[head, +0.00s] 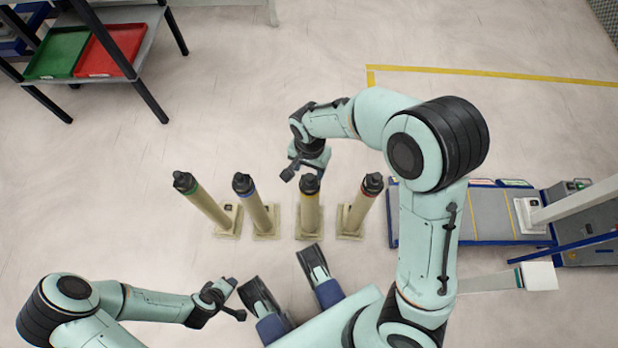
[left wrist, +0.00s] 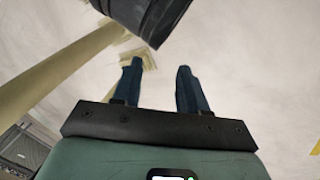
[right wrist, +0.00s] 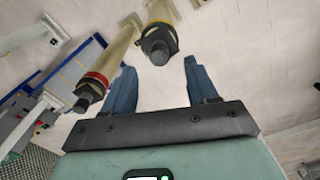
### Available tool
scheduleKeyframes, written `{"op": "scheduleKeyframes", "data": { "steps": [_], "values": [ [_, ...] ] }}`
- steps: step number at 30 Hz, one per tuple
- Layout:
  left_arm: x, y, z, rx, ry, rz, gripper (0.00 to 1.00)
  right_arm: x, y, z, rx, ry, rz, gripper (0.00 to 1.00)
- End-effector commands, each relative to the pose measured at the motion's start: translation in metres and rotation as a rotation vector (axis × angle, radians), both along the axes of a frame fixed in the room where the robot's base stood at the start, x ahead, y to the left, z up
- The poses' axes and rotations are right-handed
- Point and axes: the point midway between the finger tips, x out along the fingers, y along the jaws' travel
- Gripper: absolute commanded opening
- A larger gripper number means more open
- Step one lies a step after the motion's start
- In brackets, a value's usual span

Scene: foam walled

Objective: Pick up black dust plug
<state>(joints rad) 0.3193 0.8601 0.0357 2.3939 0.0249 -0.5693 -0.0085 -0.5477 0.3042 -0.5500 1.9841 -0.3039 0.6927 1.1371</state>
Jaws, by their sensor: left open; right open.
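Several beige posts stand in a row in the head view, each topped by a black plug: one above a green band (head: 184,182), one above a blue band (head: 242,183), one above a yellow band (head: 309,184) and one above a red band (head: 372,183). My right gripper (head: 303,172) is open and empty, just beyond the yellow-banded post. In the right wrist view the yellow-banded post's plug (right wrist: 158,46) lies beyond the gap between the fingers (right wrist: 160,82); the red-banded post's plug (right wrist: 90,92) is left of them. My left gripper (head: 232,300) is open and empty, low and left of the row.
A shelf with a green tray (head: 58,52) and a red tray (head: 111,50) stands at the far left. A grey platform with blue edges (head: 490,215) is right of the posts. A beige post (left wrist: 50,75) crosses the left wrist view. Floor beyond the row is clear.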

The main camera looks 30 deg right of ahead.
Motion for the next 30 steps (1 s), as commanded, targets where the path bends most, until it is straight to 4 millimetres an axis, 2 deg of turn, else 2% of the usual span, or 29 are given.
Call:
{"op": "scheduleKeyframes", "data": {
  "steps": [7,12,16,23,24,29,30],
  "values": [
    [0.009,0.005,-0.008,0.012,-0.024,0.010,0.43,-0.001,-0.001,-0.016,0.000,0.002,0.001,0.58],
    [0.021,0.015,-0.027,0.034,-0.049,0.029,0.43,-0.001,-0.003,-0.043,0.000,0.004,0.001,0.58],
    [0.002,0.016,-0.040,0.030,0.012,0.028,0.43,-0.001,-0.002,-0.055,0.001,0.002,0.001,0.58],
    [-0.001,0.017,-0.040,0.029,0.023,0.029,0.43,-0.001,-0.002,-0.056,0.001,0.000,0.001,0.58],
    [-0.001,0.017,-0.040,0.029,0.023,0.028,0.43,-0.001,-0.002,-0.056,0.001,0.000,0.001,0.55],
    [-0.001,0.017,-0.040,0.029,0.023,0.028,0.43,-0.001,-0.002,-0.056,0.001,0.000,0.001,0.03],
    [-0.001,0.017,-0.040,0.029,0.023,0.028,0.43,-0.001,-0.002,-0.056,0.001,0.000,0.001,0.00]
  ]
}}
